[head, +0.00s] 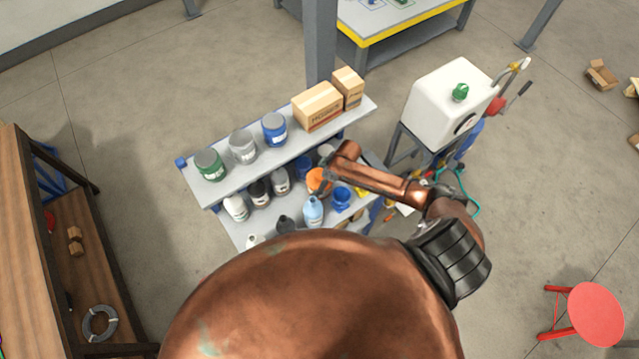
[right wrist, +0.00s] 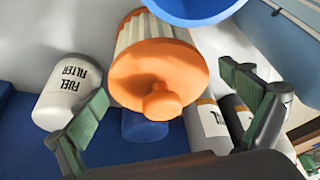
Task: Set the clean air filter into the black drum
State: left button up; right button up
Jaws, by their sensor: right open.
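The clean air filter (right wrist: 155,70) has a pale pleated body and an orange end cap with a round knob. It fills the middle of the right wrist view; its orange cap (head: 318,181) also shows on the shelf rack in the head view. My right gripper (right wrist: 168,100) is open, with one green-padded finger on each side of the filter's knob. I see no grip on it; contact cannot be told. In the head view my right gripper (head: 324,179) is small and partly merged with the filter. My left gripper is not in view. I cannot make out the black drum.
A white fuel filter (right wrist: 70,88) and a blue bucket (right wrist: 195,8) crowd the filter. Several bottles and cans stand around it on the grey shelf rack (head: 222,191). Cardboard boxes (head: 318,106) sit on its upper shelf. A white tank (head: 440,100) stands to the right.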

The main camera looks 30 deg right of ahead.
jog(key=c, duration=1.5)
jog(key=shift+o, duration=0.2)
